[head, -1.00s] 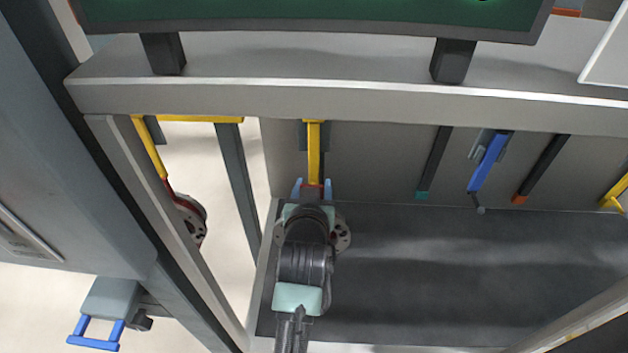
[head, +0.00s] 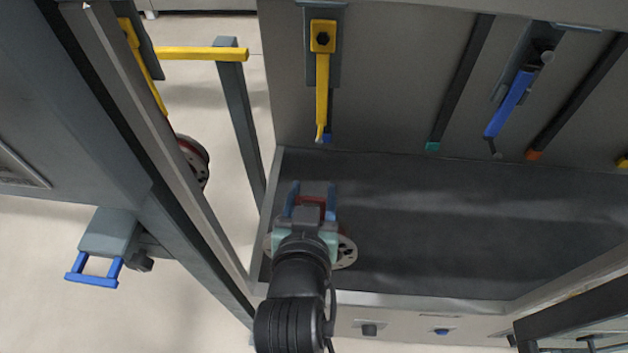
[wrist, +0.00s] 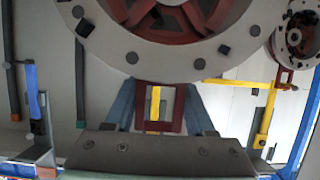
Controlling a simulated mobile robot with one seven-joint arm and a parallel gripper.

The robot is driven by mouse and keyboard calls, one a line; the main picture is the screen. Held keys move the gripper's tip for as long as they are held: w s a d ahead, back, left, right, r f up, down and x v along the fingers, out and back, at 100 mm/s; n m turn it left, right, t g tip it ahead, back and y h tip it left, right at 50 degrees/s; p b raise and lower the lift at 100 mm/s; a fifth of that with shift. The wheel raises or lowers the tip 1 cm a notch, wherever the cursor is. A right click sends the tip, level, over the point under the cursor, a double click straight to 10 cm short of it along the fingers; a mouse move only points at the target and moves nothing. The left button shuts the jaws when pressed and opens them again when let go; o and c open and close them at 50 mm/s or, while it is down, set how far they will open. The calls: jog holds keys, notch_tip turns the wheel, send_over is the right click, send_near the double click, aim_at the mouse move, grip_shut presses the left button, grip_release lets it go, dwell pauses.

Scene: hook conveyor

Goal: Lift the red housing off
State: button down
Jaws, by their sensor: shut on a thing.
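My gripper (head: 311,202) is shut on the red housing (head: 312,203), its blue fingers on either side of the red bail. The housing's grey perforated rim (head: 346,252) shows beside my wrist; the rest is hidden under the arm. In the wrist view the housing (wrist: 187,20) fills the top, a grey ring with red spokes, and the blue fingers hold its red frame (wrist: 172,128). The yellow hook (head: 322,90) hangs from the conveyor, empty, behind and apart from the housing.
A second red and grey housing (head: 193,160) hangs on another yellow hook (head: 146,65) at the left, beyond a grey post. A blue hook (head: 510,103) hangs empty at right. Dark hangers stand between. The dark bay floor (head: 440,210) is clear; a frame edge runs along its front.

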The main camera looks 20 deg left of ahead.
jog(key=shift+f+b, duration=0.5)
jog(key=shift+b, duration=0.05)
jog(key=shift+s, duration=0.2)
jog(key=s+d+p, duration=0.2)
jog(key=s, duration=1.1)
jog(key=shift+d, duration=0.3)
dwell(1.1)
